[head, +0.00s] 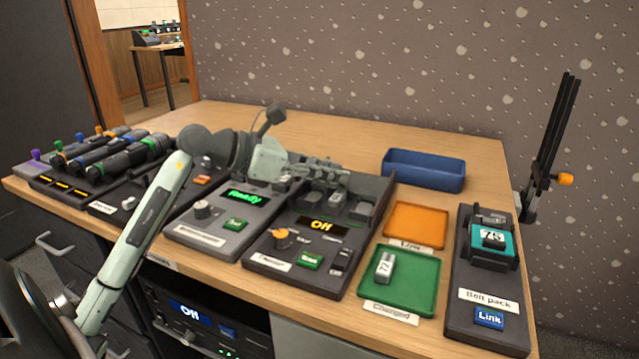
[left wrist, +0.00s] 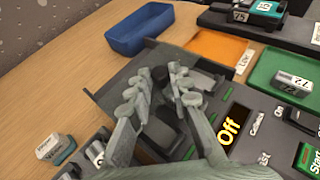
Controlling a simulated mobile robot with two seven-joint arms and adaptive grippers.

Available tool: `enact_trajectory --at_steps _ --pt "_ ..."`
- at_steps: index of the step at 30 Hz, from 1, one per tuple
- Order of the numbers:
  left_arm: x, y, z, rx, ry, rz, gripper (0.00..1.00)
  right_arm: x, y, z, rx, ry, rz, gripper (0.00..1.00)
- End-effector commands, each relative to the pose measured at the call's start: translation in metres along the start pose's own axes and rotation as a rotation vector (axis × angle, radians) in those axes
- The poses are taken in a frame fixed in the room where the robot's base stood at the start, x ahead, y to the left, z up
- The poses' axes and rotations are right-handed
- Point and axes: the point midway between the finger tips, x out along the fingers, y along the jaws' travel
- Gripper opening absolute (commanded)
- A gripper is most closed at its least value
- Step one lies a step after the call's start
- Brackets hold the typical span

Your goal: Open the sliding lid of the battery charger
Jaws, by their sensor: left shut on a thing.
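The battery charger (head: 268,262) is a dark box on the table with an "Off" display (head: 318,226), an orange knob and a green button. Its dark flat lid (head: 378,188) shows at the back right of the charger, and also in the left wrist view (left wrist: 115,95). My left gripper (head: 338,175) reaches over the back of the charger. In the left wrist view its fingers (left wrist: 160,78) are shut on a small dark handle at the lid, mostly hidden between the fingertips. Dark bays show beside the fingers. My right gripper is not in view.
A green tray (head: 425,263) holding a battery marked 72 (head: 384,266), an orange tray (head: 412,228) and a belt pack unit (head: 470,318) stand at the right. A blue bin (head: 425,172) is behind. A device reading "Ready" (head: 243,198) is left of the charger.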

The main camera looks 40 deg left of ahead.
Motion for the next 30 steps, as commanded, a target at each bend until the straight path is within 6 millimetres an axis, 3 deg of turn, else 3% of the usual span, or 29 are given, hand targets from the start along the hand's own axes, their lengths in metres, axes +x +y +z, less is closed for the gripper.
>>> enact_trajectory --at_steps 6,17,18,22,30 --pt "0.027 0.03 0.012 0.0 -0.002 0.001 0.0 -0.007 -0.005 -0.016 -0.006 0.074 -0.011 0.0" --pt "0.031 0.034 0.013 0.0 0.001 0.002 0.0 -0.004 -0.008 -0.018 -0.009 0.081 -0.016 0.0" --pt "0.031 0.034 0.013 0.0 0.001 0.002 0.23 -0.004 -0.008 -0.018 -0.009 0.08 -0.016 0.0" --pt "0.031 0.034 0.013 0.0 0.001 0.002 0.39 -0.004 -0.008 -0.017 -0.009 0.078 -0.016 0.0" --pt "0.031 0.034 0.013 0.0 0.001 0.002 0.41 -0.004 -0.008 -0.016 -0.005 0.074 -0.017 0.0"
